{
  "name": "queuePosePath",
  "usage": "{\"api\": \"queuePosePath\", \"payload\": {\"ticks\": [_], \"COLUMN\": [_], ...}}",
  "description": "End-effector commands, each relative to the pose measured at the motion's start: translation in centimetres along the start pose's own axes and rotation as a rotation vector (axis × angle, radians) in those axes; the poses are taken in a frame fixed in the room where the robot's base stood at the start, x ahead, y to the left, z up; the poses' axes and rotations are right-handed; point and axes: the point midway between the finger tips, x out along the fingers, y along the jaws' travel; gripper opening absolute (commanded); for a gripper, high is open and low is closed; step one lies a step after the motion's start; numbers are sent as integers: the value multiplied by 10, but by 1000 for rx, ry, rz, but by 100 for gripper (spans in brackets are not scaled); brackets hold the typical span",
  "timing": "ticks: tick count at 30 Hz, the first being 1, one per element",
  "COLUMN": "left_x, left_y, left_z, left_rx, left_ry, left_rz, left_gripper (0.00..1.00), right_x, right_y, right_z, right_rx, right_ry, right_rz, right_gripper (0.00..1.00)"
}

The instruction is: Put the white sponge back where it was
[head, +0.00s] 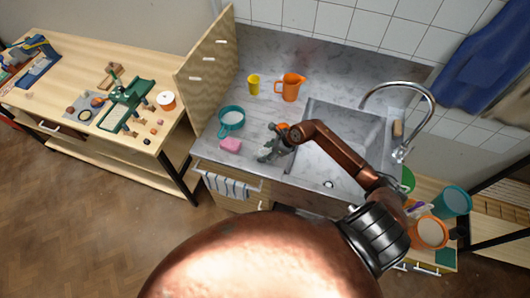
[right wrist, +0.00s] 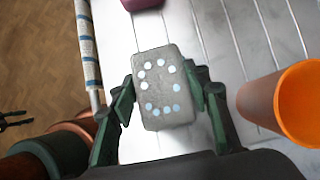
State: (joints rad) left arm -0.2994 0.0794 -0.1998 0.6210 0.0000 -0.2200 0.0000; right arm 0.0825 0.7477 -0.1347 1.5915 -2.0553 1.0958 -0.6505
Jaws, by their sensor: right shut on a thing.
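My right gripper (head: 266,154) is over the counter, left of the sink. In the right wrist view, the right gripper (right wrist: 168,100) is shut on a block (right wrist: 162,92), one finger on each side. The block looks greyish in shade, with a ring of pale dots on its face; I take it to be the white sponge. In the head view only a little of it shows by the fingers. Whether it touches the counter cannot be told. A dark pronged part at the left edge of the right wrist view may be my left gripper (right wrist: 14,120); the head view does not show it.
A pink sponge (head: 231,145) and a teal round vessel (head: 232,118) are left of the gripper. An orange cup (right wrist: 292,103) stands close beside it. A yellow cup (head: 253,84) and an orange jug (head: 291,86) stand behind. The sink (head: 345,150) is to the right.

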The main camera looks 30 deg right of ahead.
Motion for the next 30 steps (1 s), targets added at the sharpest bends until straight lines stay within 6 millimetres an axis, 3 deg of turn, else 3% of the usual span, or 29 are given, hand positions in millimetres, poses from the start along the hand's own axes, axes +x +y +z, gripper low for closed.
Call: {"api": "queuePosePath", "payload": {"ticks": [12, 13, 18, 21, 30], "left_x": [-1, -1, -2, -2, -4], "left_y": [0, 0, 0, 0, 0], "left_z": [0, 0, 0, 0, 0], "left_rx": [0, 0, 0, 0, 0], "left_ry": [0, -1, -1, -1, -1], "left_rz": [0, 0, 0, 0, 0], "left_gripper": [40, 40, 40, 40, 40], "right_x": [8, 8, 8, 8, 6], "right_y": [-1, -1, -1, -1, -1], "right_z": [-5, -5, -5, -5, -3], "right_rx": [-1, -1, -1, -1, -1], "right_ry": [-1, -1, -2, -2, -2], "right_rz": [-2, -2, -2, -2, -2], "right_gripper": [21, 44, 56, 61, 61]}}
